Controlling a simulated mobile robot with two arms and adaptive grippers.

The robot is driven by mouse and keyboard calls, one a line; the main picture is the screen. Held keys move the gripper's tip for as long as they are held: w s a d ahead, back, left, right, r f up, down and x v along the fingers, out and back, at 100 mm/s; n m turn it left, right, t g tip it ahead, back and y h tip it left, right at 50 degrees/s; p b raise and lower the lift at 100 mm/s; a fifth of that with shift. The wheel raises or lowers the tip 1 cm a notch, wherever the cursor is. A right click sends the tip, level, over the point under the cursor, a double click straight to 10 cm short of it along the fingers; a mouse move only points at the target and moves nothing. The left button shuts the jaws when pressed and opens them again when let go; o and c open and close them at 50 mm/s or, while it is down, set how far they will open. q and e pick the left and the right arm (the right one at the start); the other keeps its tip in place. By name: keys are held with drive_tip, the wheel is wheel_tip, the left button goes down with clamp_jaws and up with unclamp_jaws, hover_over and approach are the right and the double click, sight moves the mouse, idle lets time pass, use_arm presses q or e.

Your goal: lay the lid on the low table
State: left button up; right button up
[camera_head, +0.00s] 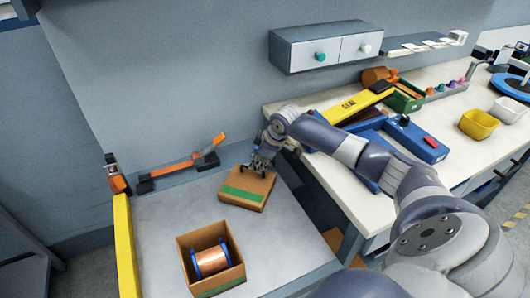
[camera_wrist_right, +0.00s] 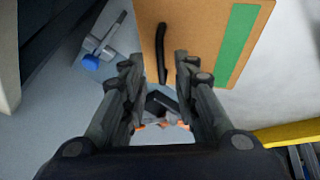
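The lid (camera_head: 240,197), a brown square panel with a green stripe and a dark handle, appears to lie flat on the grey low table (camera_head: 165,235). In the right wrist view the lid (camera_wrist_right: 205,25) fills the upper middle, with its black handle (camera_wrist_right: 162,55) between my fingertips. My right gripper (camera_head: 257,166) is at the lid's far edge in the head view. Its fingers (camera_wrist_right: 160,62) are apart, with gaps on both sides of the handle. An open brown box (camera_head: 183,250) holding a copper spool (camera_head: 210,261) stands nearer on the low table. My left gripper is not in view.
A yellow rail (camera_head: 126,245) borders the low table's left side. An orange-and-black tool (camera_head: 180,168) lies along the back. The higher white workbench (camera_head: 345,190) on the right carries a blue case (camera_head: 420,143) and yellow bin (camera_head: 479,124). The low table is clear left of the lid.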

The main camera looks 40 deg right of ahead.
drive_tip(key=v, duration=0.7)
drive_tip(key=shift+s+r, duration=0.15)
drive_tip(key=shift+r, duration=0.2)
drive_tip(key=shift+f, duration=0.1)
